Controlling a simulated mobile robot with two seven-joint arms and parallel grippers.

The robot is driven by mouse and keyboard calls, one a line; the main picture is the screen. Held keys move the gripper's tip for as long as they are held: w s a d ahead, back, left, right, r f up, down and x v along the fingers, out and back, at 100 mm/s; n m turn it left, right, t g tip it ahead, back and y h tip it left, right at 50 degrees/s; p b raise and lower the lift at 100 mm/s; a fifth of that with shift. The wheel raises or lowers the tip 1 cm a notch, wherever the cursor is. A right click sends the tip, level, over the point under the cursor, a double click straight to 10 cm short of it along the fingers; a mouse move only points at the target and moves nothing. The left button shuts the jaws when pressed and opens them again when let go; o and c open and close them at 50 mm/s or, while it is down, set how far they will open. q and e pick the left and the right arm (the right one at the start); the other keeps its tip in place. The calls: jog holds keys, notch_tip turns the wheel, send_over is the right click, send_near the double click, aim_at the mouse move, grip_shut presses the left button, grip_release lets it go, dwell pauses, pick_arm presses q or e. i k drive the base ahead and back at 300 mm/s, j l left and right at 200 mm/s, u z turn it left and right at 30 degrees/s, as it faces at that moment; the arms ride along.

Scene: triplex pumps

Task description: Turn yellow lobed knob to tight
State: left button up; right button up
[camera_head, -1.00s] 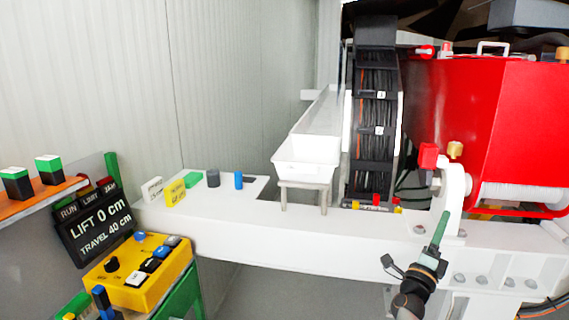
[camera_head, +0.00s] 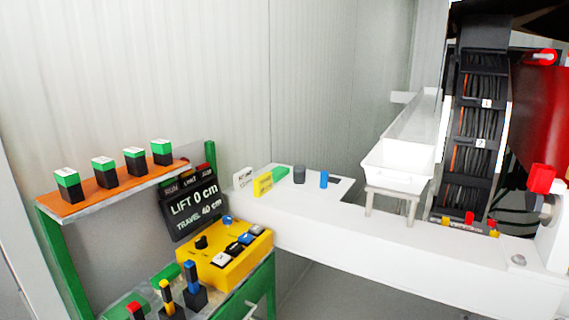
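No yellow lobed knob can be made out for certain in the head view. A red block (camera_head: 542,179) sits on a white upright bracket (camera_head: 553,225), which is cut off at the right edge. Small red and yellow pieces (camera_head: 469,219) stand at the foot of the black cable chain; their shape is too small to tell. A yellow control box (camera_head: 228,262) at the lower left carries a black knob (camera_head: 202,242) and several buttons. Neither of my grippers is in view.
A white beam (camera_head: 420,265) runs across the middle, with a white trough (camera_head: 400,165) on legs above it. A black cable chain (camera_head: 480,130) and red housing (camera_head: 545,115) stand right. An orange shelf (camera_head: 120,190) with green-topped blocks and a display (camera_head: 193,212) stand left.

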aim_at(493, 234)
jog(key=z, duration=1.2)
jog(key=i+l+u, duration=0.15)
jog(key=l, duration=0.2)
jog(key=k, duration=0.05)
